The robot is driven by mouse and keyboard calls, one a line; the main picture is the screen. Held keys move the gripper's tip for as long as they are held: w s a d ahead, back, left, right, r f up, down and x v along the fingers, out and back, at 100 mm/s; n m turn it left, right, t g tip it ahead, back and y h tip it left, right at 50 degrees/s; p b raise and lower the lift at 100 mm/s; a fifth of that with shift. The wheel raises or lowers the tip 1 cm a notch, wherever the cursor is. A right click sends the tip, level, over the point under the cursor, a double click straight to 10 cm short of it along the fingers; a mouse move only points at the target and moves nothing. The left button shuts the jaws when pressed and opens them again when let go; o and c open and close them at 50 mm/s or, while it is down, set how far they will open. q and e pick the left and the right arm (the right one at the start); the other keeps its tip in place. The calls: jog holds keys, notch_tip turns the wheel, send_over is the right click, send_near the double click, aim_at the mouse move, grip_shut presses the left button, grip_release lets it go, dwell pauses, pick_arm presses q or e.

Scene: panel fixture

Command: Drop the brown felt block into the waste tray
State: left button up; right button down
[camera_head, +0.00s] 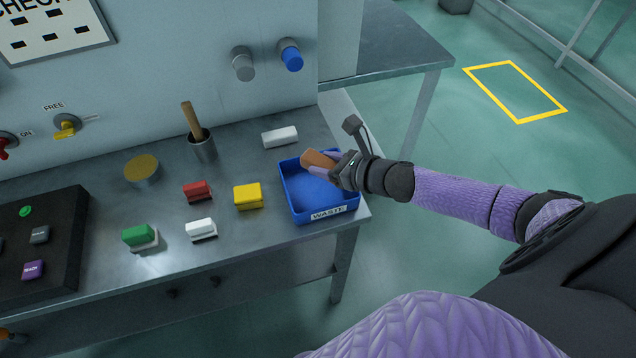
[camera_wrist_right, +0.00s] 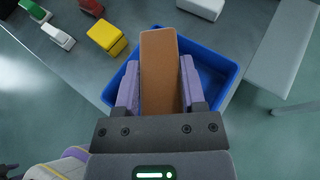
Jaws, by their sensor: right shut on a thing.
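The brown felt block (camera_head: 317,159) is held in my right gripper (camera_head: 326,164) over the far part of the blue waste tray (camera_head: 333,213). In the right wrist view the block (camera_wrist_right: 160,65) sits between the two purple fingers, and the gripper (camera_wrist_right: 160,85) is shut on it. The blue tray (camera_wrist_right: 218,60) lies beneath the block and fingers there, and the part of its floor behind them is hidden. The tray stands at the right end of the metal bench, with a WASTE label on its front wall. My left gripper is not in view.
A yellow block (camera_head: 248,195) stands just left of the tray, and a white block (camera_head: 280,137) lies behind it. Red (camera_head: 198,191), white (camera_head: 201,229) and green (camera_head: 139,236) pieces sit further left. A cup with a wooden handle (camera_head: 202,147) stands near the panel.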

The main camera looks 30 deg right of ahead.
jog(key=shift+c, duration=0.5)
grip_release()
jog(key=p+v, duration=0.3)
jog(key=v, duration=0.7)
jog(key=shift+w+r, duration=0.1)
